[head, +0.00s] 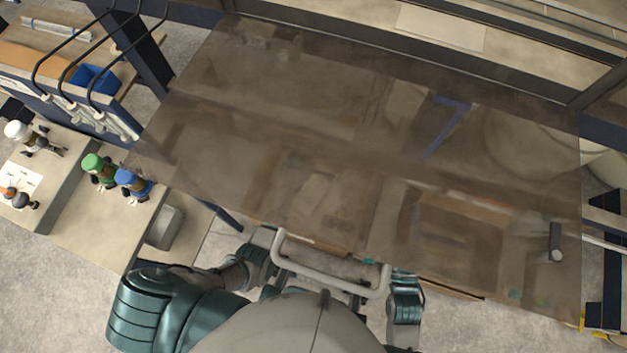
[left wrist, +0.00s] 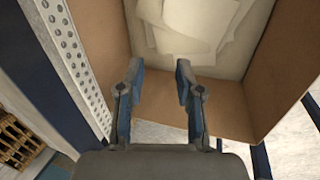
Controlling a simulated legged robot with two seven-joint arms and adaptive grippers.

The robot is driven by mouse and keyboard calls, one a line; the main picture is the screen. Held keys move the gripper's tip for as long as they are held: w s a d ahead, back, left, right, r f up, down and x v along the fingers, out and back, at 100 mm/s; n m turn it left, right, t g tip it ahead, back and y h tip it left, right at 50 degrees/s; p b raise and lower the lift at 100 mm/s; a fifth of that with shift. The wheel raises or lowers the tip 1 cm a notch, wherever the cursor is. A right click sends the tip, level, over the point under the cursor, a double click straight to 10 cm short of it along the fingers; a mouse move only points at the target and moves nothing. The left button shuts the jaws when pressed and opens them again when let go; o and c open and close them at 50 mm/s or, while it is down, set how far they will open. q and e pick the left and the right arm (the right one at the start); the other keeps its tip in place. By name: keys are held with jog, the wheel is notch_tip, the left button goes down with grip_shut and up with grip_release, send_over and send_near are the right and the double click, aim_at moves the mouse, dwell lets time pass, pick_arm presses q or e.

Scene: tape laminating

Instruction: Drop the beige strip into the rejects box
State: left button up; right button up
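A brown cardboard box (left wrist: 104,48) lies below my left gripper (left wrist: 159,68) in the left wrist view. The gripper is open, its two fingers apart with nothing between them, over the near part of the box. Several pale, flat pieces (left wrist: 196,22) lie on the box floor, overlapping. I cannot tell which of them, if any, is the beige strip. No strip hangs from the fingers. Neither gripper shows clearly in the head view, and my right gripper is out of sight.
A perforated metal upright (left wrist: 72,55) runs beside the box.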

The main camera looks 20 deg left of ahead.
pick_arm(q)
jog(key=v, duration=1)
jog(key=shift+r, duration=0.35)
jog(key=shift+s, duration=0.1)
